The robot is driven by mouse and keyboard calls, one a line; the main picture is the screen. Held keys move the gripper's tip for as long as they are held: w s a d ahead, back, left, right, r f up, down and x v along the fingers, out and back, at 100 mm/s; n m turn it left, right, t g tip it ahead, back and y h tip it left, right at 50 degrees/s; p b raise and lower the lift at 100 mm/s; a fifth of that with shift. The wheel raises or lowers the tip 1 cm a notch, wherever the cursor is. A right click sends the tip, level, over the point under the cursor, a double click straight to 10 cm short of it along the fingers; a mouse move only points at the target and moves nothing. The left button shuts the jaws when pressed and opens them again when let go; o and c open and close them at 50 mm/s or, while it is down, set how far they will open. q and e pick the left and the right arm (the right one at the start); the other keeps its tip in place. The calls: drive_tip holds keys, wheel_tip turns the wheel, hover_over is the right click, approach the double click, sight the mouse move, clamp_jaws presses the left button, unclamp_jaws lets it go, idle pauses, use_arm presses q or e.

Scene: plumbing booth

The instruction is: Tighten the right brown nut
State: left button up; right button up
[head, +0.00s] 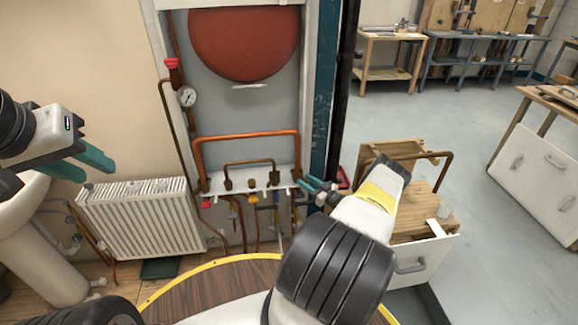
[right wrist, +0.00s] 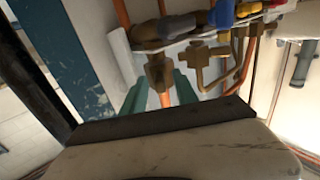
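The right brown nut (right wrist: 159,72) sits at the end of an orange pipe in the right wrist view. In the head view, the large orange pipe (head: 247,135) arches over the white shelf (head: 240,187), and its right end comes down near my right gripper (head: 315,187). In the right wrist view, the teal fingers of my right gripper (right wrist: 160,88) are apart, one on each side of the nut. I cannot tell whether they touch it. My left gripper (head: 85,163) is open and empty at the left, in front of the wall.
A smaller brown pipe (head: 249,162) stands under the large one. A pressure gauge (head: 187,97), a red tank (head: 243,43) and a radiator (head: 143,220) are nearby. A teal post (head: 324,100) stands close to my right gripper. A wooden drawer unit (head: 415,205) is at right.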

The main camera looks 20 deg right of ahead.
sight(295, 178)
drive_tip(key=shift+w, duration=0.1)
clamp_jaws()
